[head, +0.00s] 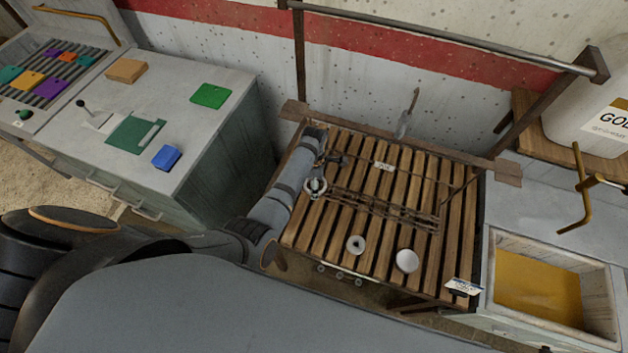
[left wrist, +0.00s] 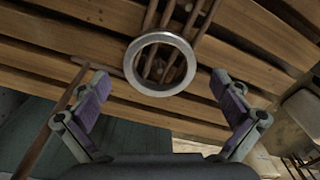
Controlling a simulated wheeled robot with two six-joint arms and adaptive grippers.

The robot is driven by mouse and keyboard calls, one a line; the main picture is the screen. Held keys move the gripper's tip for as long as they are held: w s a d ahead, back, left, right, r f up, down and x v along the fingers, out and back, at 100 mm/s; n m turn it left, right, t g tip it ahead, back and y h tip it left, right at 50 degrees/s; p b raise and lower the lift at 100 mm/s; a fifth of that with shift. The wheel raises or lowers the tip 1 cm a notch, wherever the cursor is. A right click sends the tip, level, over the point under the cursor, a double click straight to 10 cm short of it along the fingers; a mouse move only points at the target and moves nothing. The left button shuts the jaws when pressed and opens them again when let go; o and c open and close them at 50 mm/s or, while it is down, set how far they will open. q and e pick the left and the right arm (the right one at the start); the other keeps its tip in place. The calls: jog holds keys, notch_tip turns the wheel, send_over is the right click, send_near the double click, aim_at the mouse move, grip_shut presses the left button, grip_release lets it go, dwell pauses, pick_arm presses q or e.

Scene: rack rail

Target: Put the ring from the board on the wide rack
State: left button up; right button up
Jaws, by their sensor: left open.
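A silvery ring (left wrist: 134,62) shows in the left wrist view over wooden slats, with brown rods visible through its hole. My left gripper (left wrist: 160,80) is open, its two purple-padded fingers spread on either side of the ring, not touching it. In the head view my left gripper (head: 332,160) is over the left part of the slatted board (head: 345,147), partly hidden by my arm. A pale round ring-like thing (head: 308,192) sits just by it; I cannot tell for sure that it is the same ring. Brown rods (head: 385,209), perhaps a rack, cross the board.
A metal rail (head: 440,38) stands behind. A grey cabinet (head: 200,130) is left; a yellow-bottomed bin (head: 540,296) is right.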

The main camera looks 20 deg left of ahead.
pick_arm(q)
notch_tip(320, 180, up, 8)
jog(key=shift+f, duration=0.25)
jog(key=shift+f, duration=0.1)
